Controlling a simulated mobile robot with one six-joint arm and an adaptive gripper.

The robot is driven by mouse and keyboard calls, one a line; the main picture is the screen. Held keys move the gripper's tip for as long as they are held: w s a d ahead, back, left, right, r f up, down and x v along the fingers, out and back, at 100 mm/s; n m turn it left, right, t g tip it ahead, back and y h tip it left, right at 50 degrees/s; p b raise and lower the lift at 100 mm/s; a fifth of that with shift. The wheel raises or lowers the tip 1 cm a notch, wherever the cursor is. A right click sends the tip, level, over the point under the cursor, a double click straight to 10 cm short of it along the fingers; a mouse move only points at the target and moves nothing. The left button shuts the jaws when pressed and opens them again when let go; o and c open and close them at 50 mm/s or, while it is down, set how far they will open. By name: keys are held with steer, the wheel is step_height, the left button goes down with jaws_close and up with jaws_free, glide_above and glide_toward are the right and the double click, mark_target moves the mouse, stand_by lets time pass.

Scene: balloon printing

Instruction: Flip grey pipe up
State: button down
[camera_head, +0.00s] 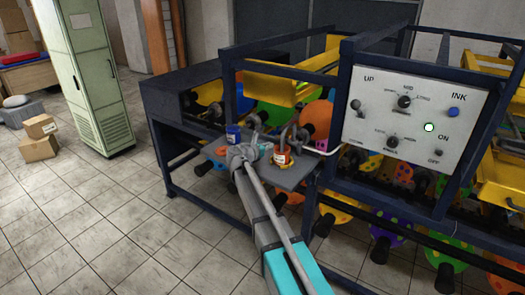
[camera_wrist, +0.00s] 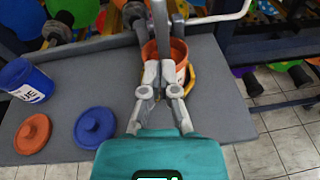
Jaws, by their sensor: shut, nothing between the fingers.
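My gripper (camera_wrist: 160,75) is shut and empty in the wrist view, its two grey fingers close together. It is over the grey shelf (camera_wrist: 225,95), its tips overlapping the near side of an orange can (camera_wrist: 180,50). A grey pipe (camera_wrist: 161,25) comes down from the top of the wrist view, just beyond the fingertips, and reaches the can's mouth. I cannot tell whether the fingers touch it. In the head view, a bent grey pipe (camera_head: 291,134) stands at the back of the shelf. The gripper there is small and partly hidden by my arm.
A blue can (camera_wrist: 32,82), an orange lid (camera_wrist: 33,133) and a blue lid (camera_wrist: 95,127) rest on the shelf's left. A control panel (camera_head: 415,115) stands right of the shelf. A green cabinet (camera_head: 88,70) stands left. The tiled floor between is clear.

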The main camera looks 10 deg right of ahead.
steer(key=shift+w+d+r+p, duration=0.35)
steer(key=shift+w+d, duration=0.25)
steer(key=shift+d, duration=0.15)
steer(key=shift+w+d+r+p, duration=0.25)
steer(key=shift+w+d+p, duration=0.05)
steer(key=shift+w+d, duration=0.4)
steer(key=shift+w+d+r+p, duration=0.35)
steer(key=shift+w+d, duration=0.2)
steer(key=shift+d, duration=0.25)
steer(key=shift+w+a+r+p, duration=0.1)
steer(key=shift+a+p, duration=0.1)
steer(key=shift+p, duration=0.1)
